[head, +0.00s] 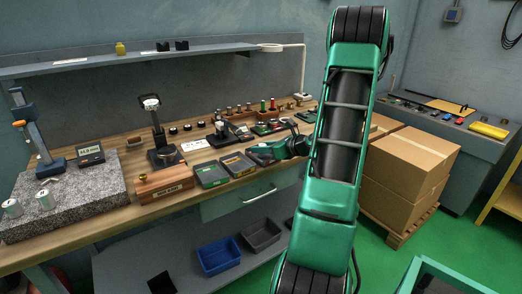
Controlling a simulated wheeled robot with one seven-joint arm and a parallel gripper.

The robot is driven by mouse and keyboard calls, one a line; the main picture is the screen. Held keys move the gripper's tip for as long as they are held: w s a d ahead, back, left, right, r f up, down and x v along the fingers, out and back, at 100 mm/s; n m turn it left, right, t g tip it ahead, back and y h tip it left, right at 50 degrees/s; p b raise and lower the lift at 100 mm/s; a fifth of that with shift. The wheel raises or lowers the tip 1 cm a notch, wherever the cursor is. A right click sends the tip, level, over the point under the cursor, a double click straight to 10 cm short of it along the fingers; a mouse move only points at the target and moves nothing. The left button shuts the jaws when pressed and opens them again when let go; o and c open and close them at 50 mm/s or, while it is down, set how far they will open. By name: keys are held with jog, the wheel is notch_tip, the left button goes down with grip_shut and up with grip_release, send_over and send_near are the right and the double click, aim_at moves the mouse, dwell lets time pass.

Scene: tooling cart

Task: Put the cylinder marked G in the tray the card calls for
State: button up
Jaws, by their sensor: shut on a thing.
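My gripper (292,127) is at the end of the green arm, low over the right part of the wooden bench. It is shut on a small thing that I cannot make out. Small open trays stand at the bench front: one with a green label (211,174), one with a yellow label (238,164), and another (262,154) partly behind my wrist.
A wooden block (163,186), a stand (165,155) and a gauge display (90,154) are left of the trays. Several small parts (240,109) stand behind my gripper. A blue bin (218,256) and a grey bin (262,234) sit below. Cardboard boxes (410,160) stand right.

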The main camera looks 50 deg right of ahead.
jog(key=shift+f, duration=0.25)
jog(key=o, duration=0.8)
jog(key=shift+f, duration=0.1)
